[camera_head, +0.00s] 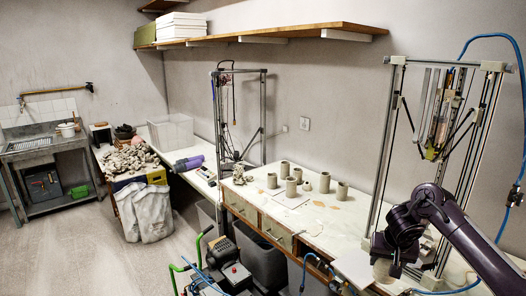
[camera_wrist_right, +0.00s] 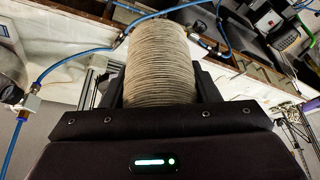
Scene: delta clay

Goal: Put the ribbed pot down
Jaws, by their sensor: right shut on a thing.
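The ribbed pot (camera_wrist_right: 158,62) fills the middle of the right wrist view. It is a beige-grey clay cylinder with fine horizontal ridges. My right gripper (camera_wrist_right: 158,88) is shut on it, with one dark finger on each side. In the head view my right gripper (camera_head: 392,262) points down over the right end of the white worktable (camera_head: 325,226). A small beige part of the pot (camera_head: 382,271) shows there beside the fingers. Whether its base touches a surface is hidden. My left gripper is not in view.
Several clay pots (camera_head: 342,190) stand mid-table. A tall metal-framed clay printer (camera_head: 380,150) rises close behind my right arm, and another frame (camera_head: 215,130) stands farther left. Blue hoses (camera_head: 440,291) run near the right end. The table between pots and gripper is mostly clear.

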